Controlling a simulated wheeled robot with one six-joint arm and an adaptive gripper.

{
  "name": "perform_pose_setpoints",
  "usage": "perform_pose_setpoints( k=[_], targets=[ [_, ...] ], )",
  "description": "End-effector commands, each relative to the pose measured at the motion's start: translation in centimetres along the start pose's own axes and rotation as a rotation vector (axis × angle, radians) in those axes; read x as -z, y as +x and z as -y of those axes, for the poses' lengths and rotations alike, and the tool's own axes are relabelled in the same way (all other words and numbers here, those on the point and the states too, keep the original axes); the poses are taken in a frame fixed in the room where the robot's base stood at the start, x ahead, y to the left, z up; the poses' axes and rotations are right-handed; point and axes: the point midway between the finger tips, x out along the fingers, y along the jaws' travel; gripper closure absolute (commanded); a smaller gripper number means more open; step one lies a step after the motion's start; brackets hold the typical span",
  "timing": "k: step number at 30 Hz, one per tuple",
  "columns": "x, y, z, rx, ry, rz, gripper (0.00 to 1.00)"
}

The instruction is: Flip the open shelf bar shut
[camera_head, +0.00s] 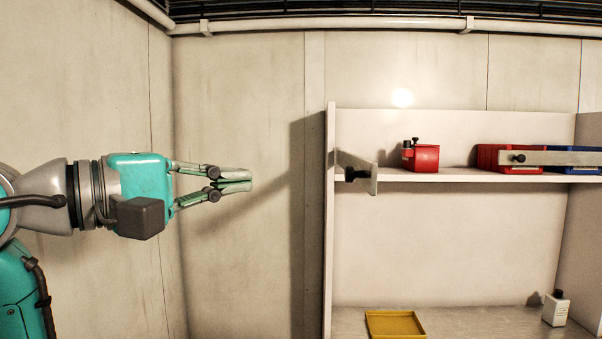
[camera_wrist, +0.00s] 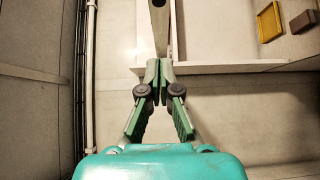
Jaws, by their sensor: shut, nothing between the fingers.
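The open shelf bar (camera_head: 363,174) is a pale metal bar at the left end of the upper shelf. It sticks out from the shelf front toward the camera, with a dark knob on it. My gripper (camera_head: 250,181) is shut and empty. It points right, to the left of the bar, with a gap between them in the head view. In the wrist view my gripper (camera_wrist: 160,64) shows its fingertips together, and the bar (camera_wrist: 160,30) appears straight ahead of them. Whether they touch cannot be told from that view alone.
A second bar (camera_head: 555,158) lies across the shelf's right part, before red (camera_head: 490,157) and blue bins. A red box (camera_head: 422,158) stands on the shelf (camera_head: 460,176). Below are a yellow tray (camera_head: 394,324) and a white bottle (camera_head: 556,308). The wall left of the shelf is clear.

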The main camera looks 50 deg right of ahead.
Motion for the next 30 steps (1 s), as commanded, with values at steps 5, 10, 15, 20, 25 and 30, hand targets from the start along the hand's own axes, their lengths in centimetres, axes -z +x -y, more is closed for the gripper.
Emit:
perform_pose_setpoints(
  k=[5,10,15,20,25,30],
  targets=[
    [0.0,0.0,0.0,0.001,0.0,0.001,1.0],
    [0.0,0.1,0.0,0.001,0.0,0.001,1.0],
    [0.0,1.4,0.0,0.002,0.002,0.003,1.0],
    [-0.1,4.1,0.0,0.001,0.002,0.005,1.0],
    [-0.1,7.3,0.0,0.001,0.002,0.005,1.0],
    [-0.1,10.4,0.0,0.001,0.002,0.005,1.0]
  ],
)
